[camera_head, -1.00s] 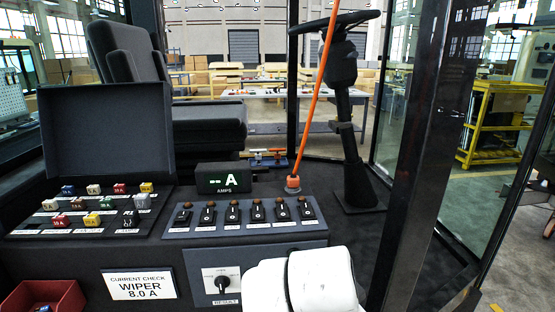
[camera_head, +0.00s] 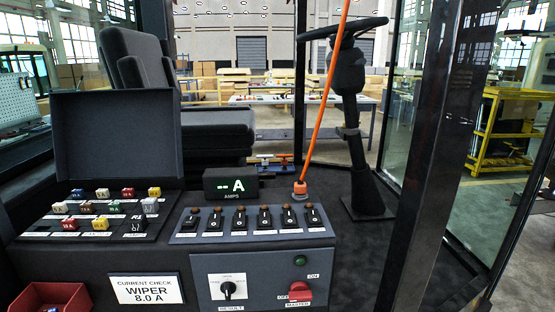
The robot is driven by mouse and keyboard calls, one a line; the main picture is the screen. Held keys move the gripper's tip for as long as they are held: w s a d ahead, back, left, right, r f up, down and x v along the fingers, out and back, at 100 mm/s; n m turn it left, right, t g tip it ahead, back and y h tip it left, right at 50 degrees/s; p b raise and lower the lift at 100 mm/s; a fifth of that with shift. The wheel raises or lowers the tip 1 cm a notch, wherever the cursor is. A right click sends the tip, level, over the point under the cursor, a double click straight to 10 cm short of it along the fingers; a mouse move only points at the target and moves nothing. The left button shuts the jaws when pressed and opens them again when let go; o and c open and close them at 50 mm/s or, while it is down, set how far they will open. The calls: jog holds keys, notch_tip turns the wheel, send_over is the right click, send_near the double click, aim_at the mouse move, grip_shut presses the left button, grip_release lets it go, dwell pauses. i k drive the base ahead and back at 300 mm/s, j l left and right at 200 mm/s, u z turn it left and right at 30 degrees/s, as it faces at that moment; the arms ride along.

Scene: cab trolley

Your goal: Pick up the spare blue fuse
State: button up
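A red bin (camera_head: 50,295) sits at the bottom left, cut off by the picture's edge. A small bluish thing (camera_head: 46,308) shows low inside it, too cut off to identify surely as the spare blue fuse. A blue fuse (camera_head: 77,193) stands at the back left of the fuse panel (camera_head: 30,237), among several white, red and yellow fuses. My gripper is not in view.
An open black lid (camera_head: 115,135) rises behind the fuse panel. A row of switches (camera_head: 253,219), an amps display (camera_head: 230,184) reading "-- A" and a red master knob (camera_head: 299,290) are to the right. An orange rod (camera_head: 325,95) and a dark post (camera_head: 430,150) stand farther right.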

aim_at(77, 194)
jog(key=i+j, duration=0.2)
jog(key=i, duration=0.4)
jog(key=i+u, duration=0.15)
jog(key=u, duration=0.25)
jog(key=i+u, duration=0.15)
jog(key=u, duration=0.25)
jog(key=i+u, duration=0.15)
jog(key=u, duration=0.2)
